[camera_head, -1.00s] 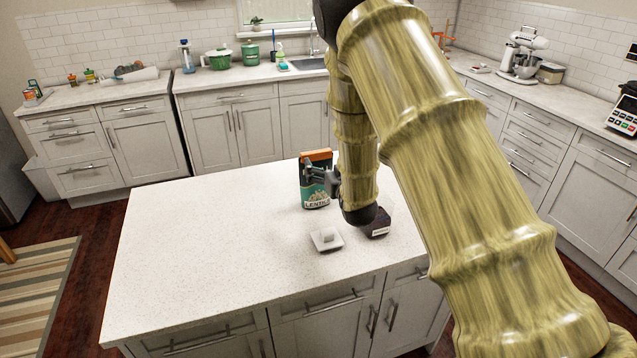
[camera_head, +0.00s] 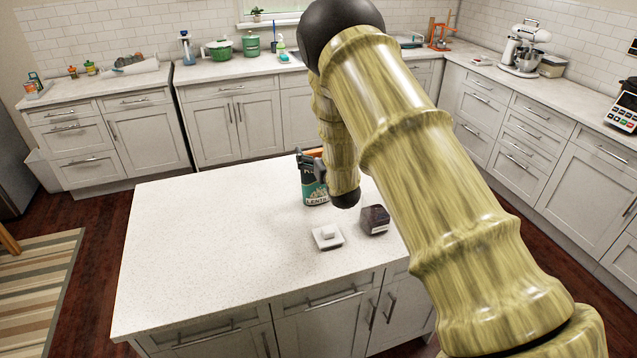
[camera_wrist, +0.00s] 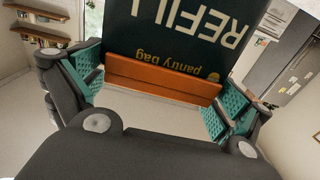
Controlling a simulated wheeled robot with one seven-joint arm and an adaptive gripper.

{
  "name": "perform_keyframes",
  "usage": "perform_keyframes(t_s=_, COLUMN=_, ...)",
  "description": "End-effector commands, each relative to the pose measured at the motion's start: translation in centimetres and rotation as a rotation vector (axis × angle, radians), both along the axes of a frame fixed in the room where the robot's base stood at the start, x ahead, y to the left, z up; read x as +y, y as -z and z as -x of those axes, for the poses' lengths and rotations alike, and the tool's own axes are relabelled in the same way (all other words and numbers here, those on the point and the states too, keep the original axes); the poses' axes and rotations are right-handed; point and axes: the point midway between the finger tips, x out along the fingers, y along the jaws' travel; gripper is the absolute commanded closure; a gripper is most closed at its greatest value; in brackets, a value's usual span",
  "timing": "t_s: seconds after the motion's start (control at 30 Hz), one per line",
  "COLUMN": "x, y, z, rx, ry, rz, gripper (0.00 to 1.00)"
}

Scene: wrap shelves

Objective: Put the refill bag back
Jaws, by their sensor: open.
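The refill bag (camera_head: 314,190) stands upright on the island counter, dark green with a lentil label and an orange strip at its top. In the wrist view the bag (camera_wrist: 175,30) shows "REFILL" and "pantry bag" upside down, with the orange strip (camera_wrist: 160,82) closest to me. My gripper (camera_wrist: 155,97) is open, with one teal-padded finger on each side of the strip. I cannot tell whether the pads touch it. In the head view my gripper (camera_head: 319,169) is at the bag's upper part, partly hidden by my arm.
A dark square container (camera_head: 375,220) and a white square lid (camera_head: 327,236) with a raised knob sit on the island (camera_head: 220,240), in front of the bag. The island's left side is clear. Counters (camera_head: 270,70) with kitchenware line the back and right walls.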

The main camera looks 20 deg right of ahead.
Motion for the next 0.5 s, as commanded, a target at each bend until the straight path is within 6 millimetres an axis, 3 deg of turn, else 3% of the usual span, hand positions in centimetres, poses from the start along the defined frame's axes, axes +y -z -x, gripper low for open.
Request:
perform_keyframes(t_s=0.1, x=0.00, y=0.06, z=0.03, rx=0.000, ry=0.000, rz=0.000, gripper=0.00)
perform_keyframes(t_s=0.5, x=-0.09, y=-0.09, z=0.03, rx=-0.002, ry=0.001, rz=0.001, gripper=0.73)
